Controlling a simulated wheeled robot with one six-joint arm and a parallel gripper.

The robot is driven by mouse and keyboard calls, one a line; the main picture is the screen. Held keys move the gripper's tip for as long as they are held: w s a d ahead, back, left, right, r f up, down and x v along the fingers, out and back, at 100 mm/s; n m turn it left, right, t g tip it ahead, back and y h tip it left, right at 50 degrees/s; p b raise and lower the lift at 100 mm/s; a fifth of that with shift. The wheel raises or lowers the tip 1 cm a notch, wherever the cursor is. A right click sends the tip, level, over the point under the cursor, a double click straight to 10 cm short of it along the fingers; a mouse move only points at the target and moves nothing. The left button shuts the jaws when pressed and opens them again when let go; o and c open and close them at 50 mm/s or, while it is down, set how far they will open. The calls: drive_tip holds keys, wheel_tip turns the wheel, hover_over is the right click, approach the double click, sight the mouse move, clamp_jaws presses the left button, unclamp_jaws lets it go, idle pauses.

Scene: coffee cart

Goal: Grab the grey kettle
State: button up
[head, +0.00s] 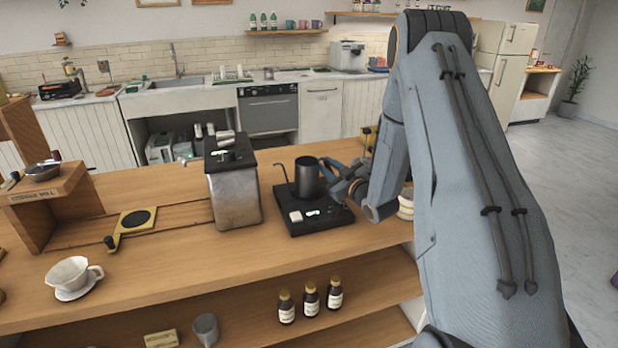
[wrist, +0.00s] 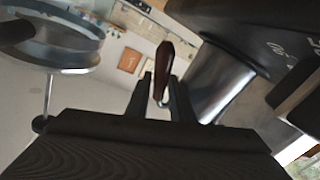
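The grey kettle (head: 308,177) stands upright on a black scale-like base (head: 318,218) on the counter, its thin spout to the left. My gripper (head: 346,184) is close at the kettle's right side in the head view, partly overlapping the base. In the wrist view my two fingers (wrist: 163,92) are apart, with a dark brown handle-like bar (wrist: 163,68) showing in the gap between them. I cannot tell whether they touch it. The kettle's right side is partly hidden by my gripper.
A metal box with a black top (head: 233,185) stands left of the kettle. Pale stacked cups (head: 406,204) stand right of the base, partly behind my arm. A white dripper (head: 73,275) is at the far left. Several bottles sit on the lower shelf. The counter front is clear.

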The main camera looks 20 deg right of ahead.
clamp_jaws()
drive_tip(key=shift+r, duration=0.1)
